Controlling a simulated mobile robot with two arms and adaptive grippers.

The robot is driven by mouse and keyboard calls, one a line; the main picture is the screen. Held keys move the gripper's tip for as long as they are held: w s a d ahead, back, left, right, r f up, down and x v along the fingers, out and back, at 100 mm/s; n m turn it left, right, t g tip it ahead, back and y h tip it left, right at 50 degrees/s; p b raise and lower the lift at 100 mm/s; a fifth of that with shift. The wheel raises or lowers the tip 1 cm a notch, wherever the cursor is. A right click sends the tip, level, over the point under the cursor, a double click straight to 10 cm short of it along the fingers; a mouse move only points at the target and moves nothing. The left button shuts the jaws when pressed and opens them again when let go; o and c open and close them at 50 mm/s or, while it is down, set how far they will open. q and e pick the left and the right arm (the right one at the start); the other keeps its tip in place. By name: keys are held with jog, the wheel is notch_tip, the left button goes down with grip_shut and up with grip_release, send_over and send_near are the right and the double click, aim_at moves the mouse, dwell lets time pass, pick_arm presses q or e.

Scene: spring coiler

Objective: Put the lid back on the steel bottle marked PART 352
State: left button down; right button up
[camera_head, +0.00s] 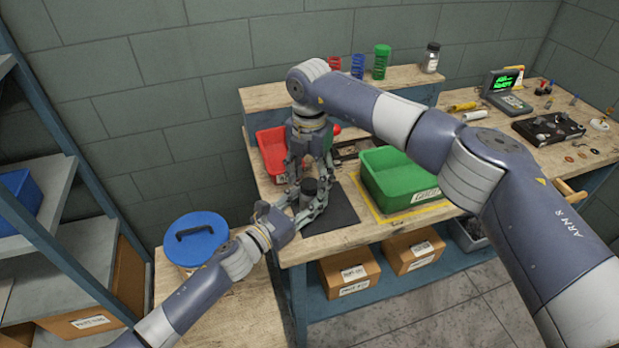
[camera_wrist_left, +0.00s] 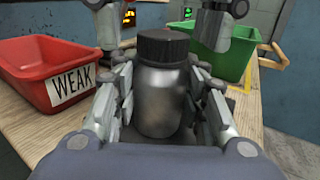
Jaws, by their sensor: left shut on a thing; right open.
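The steel bottle (camera_wrist_left: 160,98) stands upright between the fingers of my left gripper (camera_wrist_left: 161,88), which is shut on its body. In the head view the bottle (camera_head: 308,199) is over the dark mat. The black ribbed lid (camera_wrist_left: 163,46) sits on top of the bottle and looks level; I cannot tell whether it is tight. It also shows in the head view (camera_head: 309,185). My right gripper (camera_head: 311,168) points down from above, open, with its fingers on either side just above the lid. No PART 352 marking is visible on the bottle.
A red bin (camera_wrist_left: 40,70) marked WEAK is left of the bottle, and a green bin (camera_head: 402,180) is to the right. The dark mat (camera_head: 345,205) has bare room. A blue-lidded drum (camera_head: 196,238) is at lower left.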

pick_arm(q)
jog(key=c, duration=0.9)
grip_release()
pick_arm(e)
notch_tip(320, 180, up, 11)
jog(key=shift+r, duration=0.2)
pick_arm(q)
jog(key=v, duration=1.2)
pick_arm(e)
jog(key=shift+a, duration=0.1)
